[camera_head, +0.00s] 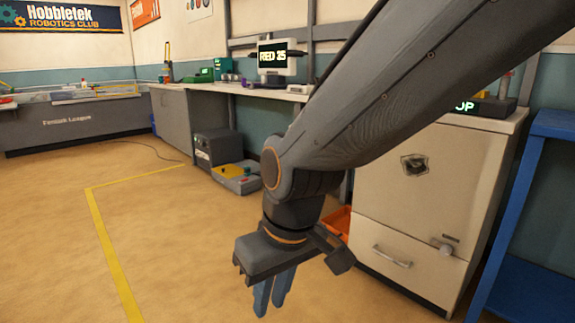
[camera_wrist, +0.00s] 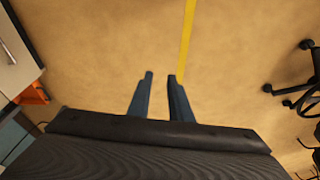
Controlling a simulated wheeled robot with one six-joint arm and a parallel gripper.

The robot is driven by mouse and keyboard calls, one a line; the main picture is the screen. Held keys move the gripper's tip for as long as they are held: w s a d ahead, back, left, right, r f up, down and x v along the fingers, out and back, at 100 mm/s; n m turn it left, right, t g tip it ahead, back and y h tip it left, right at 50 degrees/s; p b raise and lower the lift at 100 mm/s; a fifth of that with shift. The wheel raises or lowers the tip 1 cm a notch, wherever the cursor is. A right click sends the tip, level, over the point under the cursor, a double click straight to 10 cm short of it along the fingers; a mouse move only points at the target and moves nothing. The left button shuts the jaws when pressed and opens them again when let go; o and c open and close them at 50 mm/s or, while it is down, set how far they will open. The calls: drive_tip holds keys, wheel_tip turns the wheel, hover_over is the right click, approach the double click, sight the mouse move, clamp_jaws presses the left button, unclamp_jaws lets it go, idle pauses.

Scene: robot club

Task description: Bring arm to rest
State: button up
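My gripper (camera_head: 271,296) hangs at the end of my arm in the head view, its two blue-grey fingers pointing down over the tan floor (camera_head: 60,225). My arm reaches in from the upper right and bends at the elbow above the gripper. In the wrist view my gripper (camera_wrist: 161,76) shows its two fingers apart with a narrow gap between them. Only bare floor shows between the fingertips, so it is open and empty.
A cream cabinet (camera_head: 425,195) with a drawer stands right of my gripper, with a blue frame (camera_head: 535,205) beyond it. An orange bin (camera_head: 337,222) sits behind my wrist. A wheeled chair base (camera_wrist: 298,92) shows at right in the wrist view. Floor at left is clear.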

drive_tip(key=s+d+r+g, duration=0.1)
drive_tip(key=s+g, duration=0.1)
drive_tip(key=s, duration=0.8)
drive_tip(key=d+r+m+p, duration=0.2)
drive_tip(key=d+r+p, duration=0.5)
drive_tip(key=p, duration=0.5)
drive_tip(key=d+r+m+h+p, duration=0.1)
drive_tip(key=d+r+m+p, duration=0.1)
drive_tip(key=d+r+p, duration=0.5)
drive_tip(key=d+r+m+h+p, duration=0.1)
drive_tip(key=d+r+m+p, duration=0.2)
drive_tip(key=d+r+p, duration=0.4)
drive_tip(key=shift+r+p, duration=4)
drive_tip(key=shift+p, duration=2.1)
drive_tip(key=shift+w, duration=0.1)
